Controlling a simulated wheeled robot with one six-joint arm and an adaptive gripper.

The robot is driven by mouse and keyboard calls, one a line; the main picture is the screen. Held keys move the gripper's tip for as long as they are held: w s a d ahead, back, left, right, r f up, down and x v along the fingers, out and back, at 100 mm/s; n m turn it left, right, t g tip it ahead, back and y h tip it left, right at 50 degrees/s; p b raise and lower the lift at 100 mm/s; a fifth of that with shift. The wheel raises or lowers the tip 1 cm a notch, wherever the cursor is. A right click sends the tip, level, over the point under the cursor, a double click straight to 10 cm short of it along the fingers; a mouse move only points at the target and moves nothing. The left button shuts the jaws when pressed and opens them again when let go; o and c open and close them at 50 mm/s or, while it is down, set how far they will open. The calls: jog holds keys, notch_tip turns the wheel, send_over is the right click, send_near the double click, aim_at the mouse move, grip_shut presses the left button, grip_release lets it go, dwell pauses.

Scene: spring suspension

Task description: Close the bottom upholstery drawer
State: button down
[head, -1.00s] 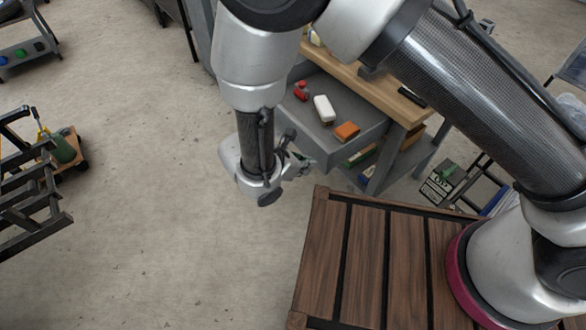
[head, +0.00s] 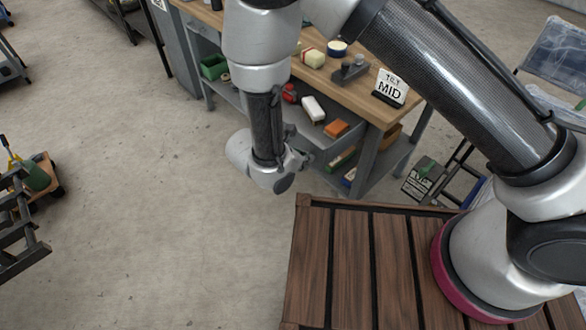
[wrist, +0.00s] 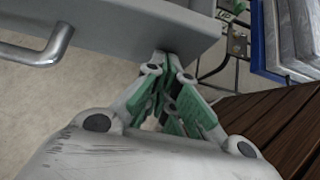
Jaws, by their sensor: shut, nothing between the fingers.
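A grey drawer (head: 341,144) is pulled out under the wooden-topped workbench. It holds a white block-like item (head: 313,108), an orange block (head: 336,129) and a red item. I cannot tell from the pictures whether it is the lowest drawer. In the wrist view its grey front (wrist: 150,25) crosses the top, with a metal bar handle (wrist: 40,52) at the left. My gripper (wrist: 172,62) is shut and empty, its tips at the lower edge of that front, right of the handle. I cannot tell whether they touch. In the head view my wrist partly hides the drawer's left side.
The bench top (head: 340,80) carries a sign (head: 390,88) reading "MID", a plane-like tool (head: 350,68) and small items. A brown slatted wooden surface (head: 350,260) lies in front of the bench. A rack with a sign (head: 425,178) stands right.

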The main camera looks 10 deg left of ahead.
aim_at(349, 128)
jog(key=w+d, duration=0.4)
jog(key=w, duration=0.1)
jog(key=w+d, duration=0.4)
jog(key=w, duration=0.1)
jog(key=w+d, duration=0.4)
jog(key=shift+w+d, duration=0.35)
jog(key=shift+w, duration=0.05)
jog(key=shift+w+d, duration=0.2)
jog(key=shift+w, duration=0.05)
jog(key=shift+r, duration=0.1)
